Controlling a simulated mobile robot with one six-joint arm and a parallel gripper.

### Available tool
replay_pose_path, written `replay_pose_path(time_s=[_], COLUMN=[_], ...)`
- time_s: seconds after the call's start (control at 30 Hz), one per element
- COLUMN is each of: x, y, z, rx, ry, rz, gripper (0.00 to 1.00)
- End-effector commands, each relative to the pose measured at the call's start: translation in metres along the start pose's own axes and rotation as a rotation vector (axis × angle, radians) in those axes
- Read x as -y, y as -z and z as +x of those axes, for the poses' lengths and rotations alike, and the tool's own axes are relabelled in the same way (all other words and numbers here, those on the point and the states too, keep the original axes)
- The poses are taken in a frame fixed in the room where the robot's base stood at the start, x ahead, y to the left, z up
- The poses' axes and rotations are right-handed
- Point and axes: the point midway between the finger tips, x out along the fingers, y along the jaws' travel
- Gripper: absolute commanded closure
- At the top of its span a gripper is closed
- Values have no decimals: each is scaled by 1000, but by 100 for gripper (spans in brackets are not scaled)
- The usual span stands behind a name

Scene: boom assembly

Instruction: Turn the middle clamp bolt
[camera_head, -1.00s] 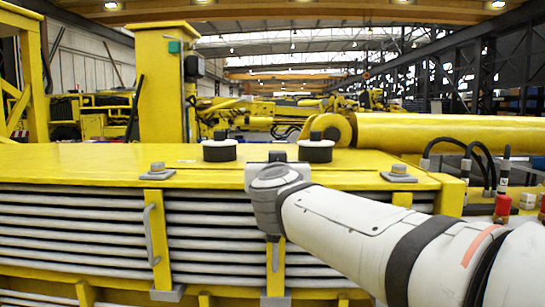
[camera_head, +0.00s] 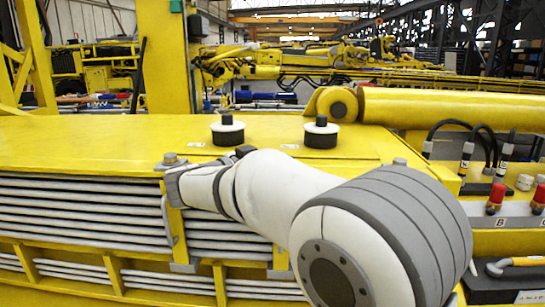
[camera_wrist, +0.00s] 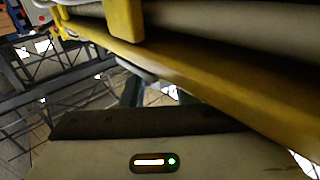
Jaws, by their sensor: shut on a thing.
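The middle clamp bolt is hidden in the head view behind my white arm; only the foot of its clamp (camera_head: 285,272) shows below. The left clamp bolt (camera_head: 170,159) stands on the yellow top's front edge, and the right clamp bolt (camera_head: 400,162) shows just above my arm. A grey piece (camera_wrist: 133,70) shows in part by the fingertips. The gripper is shut on the bolt, whose head is mostly hidden.
The yellow top (camera_head: 90,145) is clear at left. Two black-and-white round mounts (camera_head: 228,133) stand behind my arm. A yellow cylinder (camera_head: 440,107) lies behind at right. Hoses and red-capped fittings (camera_head: 497,195) stand at right. Grey slats (camera_head: 80,205) line the front.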

Motion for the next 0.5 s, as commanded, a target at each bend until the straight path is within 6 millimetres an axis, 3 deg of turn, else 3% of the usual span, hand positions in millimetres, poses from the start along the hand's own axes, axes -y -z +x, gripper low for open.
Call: replay_pose_path(time_s=[0.5], x=[4], y=[2], z=[0], rx=[-1], ry=[-202], rz=[3], gripper=[96])
